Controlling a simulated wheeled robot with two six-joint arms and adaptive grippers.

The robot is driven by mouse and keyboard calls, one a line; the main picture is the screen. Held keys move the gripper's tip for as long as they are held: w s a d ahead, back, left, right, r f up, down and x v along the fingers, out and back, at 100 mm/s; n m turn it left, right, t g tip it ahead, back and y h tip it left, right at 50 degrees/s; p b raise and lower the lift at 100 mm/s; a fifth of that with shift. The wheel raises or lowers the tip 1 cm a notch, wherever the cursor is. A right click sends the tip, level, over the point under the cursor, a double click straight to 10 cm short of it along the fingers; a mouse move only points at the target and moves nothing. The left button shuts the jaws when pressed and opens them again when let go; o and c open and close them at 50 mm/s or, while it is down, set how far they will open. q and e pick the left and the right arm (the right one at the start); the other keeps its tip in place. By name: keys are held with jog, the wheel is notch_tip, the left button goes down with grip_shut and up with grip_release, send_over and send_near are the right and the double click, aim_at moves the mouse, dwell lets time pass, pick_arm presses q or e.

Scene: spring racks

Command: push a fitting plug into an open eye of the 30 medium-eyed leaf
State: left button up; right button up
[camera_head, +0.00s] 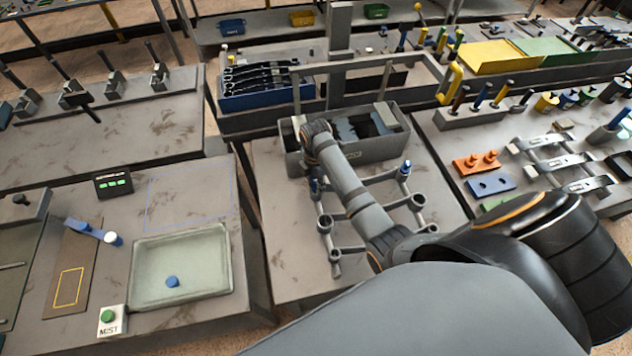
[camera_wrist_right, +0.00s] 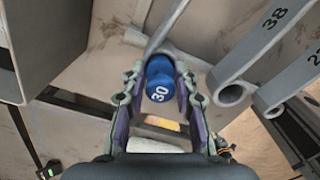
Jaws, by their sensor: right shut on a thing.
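My right arm reaches across the middle bench in the head view; its wrist end (camera_head: 318,130) is over the grey bin, and the fingers are hidden there. In the right wrist view my right gripper (camera_wrist_right: 158,100) is shut on a blue plug (camera_wrist_right: 160,72) marked 30. Just beyond the plug a thin grey bar runs up; I cannot tell whether they touch. To its right, a grey leaf marked 38 (camera_wrist_right: 262,42) ends in an open round eye. In the head view, grey leaves with round eyes (camera_head: 325,223) stand around my forearm. I cannot pick out the 30 leaf. My left gripper is not in view.
A grey bin (camera_head: 398,140) stands behind the leaves. A pale tray (camera_head: 215,240) with a blue piece (camera_head: 172,282) lies on the left bench, near a MIST button (camera_head: 108,318). The right bench holds orange and blue blocks (camera_head: 490,185).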

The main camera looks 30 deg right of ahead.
jog(key=shift+f, duration=0.2)
jog(key=o, duration=1)
jog(key=shift+o, duration=0.7)
jog(key=o, duration=0.4)
jog(key=shift+r+p, duration=0.3)
jog(key=shift+r, duration=3.2)
